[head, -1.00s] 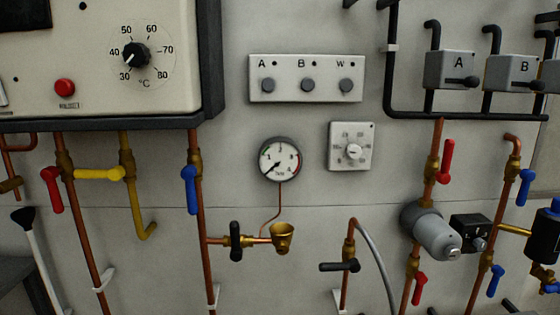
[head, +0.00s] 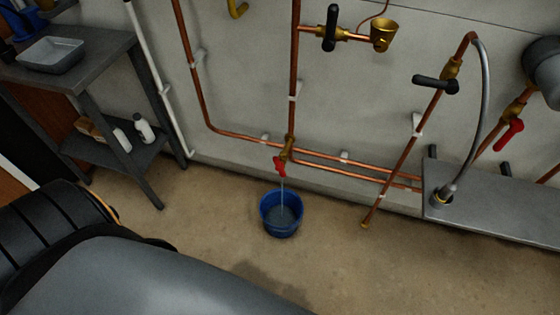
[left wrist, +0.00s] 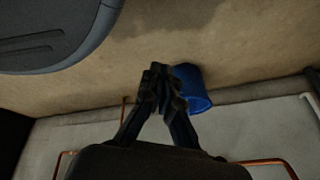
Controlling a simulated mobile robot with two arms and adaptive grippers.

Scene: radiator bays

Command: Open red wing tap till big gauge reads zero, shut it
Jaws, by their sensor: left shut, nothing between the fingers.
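The red wing tap (head: 280,167) sits low on the vertical copper pipe, near the floor. A thin stream of water runs from it into a blue bucket (head: 267,216), which stands on the floor beneath and has water in it. The big gauge is out of view now. In the left wrist view my left gripper (left wrist: 157,73) is shut and empty. The blue bucket (left wrist: 192,88) appears beside and partly behind its fingers there; I cannot tell the gap. The tap cannot be made out in that view. My right gripper is not in view.
A brass tundish (head: 383,35) and a black-handled valve (head: 331,28) are above. A grey bench (head: 490,212) with a hose end is at right. A grey table (head: 95,62) with a tray stands at left. A damp patch (head: 260,285) darkens the floor before the bucket.

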